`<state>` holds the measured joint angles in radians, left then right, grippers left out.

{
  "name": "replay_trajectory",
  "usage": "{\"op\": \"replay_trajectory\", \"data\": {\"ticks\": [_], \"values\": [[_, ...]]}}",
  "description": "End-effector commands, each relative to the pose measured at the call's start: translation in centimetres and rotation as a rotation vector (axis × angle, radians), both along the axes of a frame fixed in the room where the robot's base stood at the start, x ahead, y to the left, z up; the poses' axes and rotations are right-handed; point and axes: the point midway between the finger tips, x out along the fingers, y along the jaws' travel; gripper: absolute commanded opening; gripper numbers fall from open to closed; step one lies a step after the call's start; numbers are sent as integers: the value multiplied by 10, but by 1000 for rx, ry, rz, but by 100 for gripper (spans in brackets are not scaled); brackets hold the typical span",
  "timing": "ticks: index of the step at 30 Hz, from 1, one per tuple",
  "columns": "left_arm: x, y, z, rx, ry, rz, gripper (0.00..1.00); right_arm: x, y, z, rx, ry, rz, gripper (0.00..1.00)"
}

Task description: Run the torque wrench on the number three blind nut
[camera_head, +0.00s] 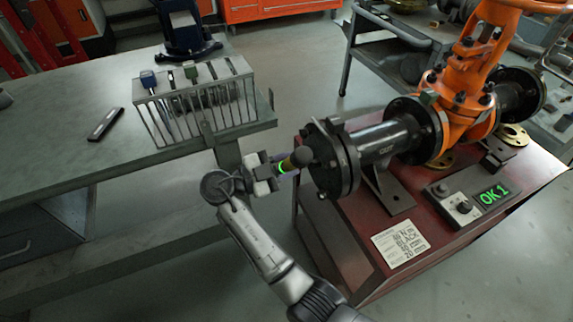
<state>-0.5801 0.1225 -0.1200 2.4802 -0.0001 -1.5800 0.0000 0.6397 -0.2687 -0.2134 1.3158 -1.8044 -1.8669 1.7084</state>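One arm comes in from the bottom, right of centre, so I take it as my right; its gripper (268,178) is shut around a dark tool with a glowing green ring, which looks like the torque wrench (290,164). The tool's dark round head is at the left face of the black blind flange (335,160); I cannot tell whether it touches a nut. Nuts show around the flange rim, but their numbers are not readable and some are hidden. The flange closes the pipe of the orange gate valve (464,105). My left gripper is not in view.
The valve stands on a dark red bench (370,235) with a green "OK 1" display (494,195) and a label plate (401,243). A slotted rack (200,100) with blue- and green-topped tools is on the grey table (60,150), near a flat black object (105,124).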

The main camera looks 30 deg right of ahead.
Motion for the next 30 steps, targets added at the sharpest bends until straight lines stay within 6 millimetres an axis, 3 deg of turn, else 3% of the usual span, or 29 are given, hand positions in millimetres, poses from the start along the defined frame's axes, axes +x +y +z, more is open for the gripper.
{"op": "replay_trajectory", "data": {"ticks": [30], "values": [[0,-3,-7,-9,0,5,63,-1,-30,2,-2,-4,0,0]]}}
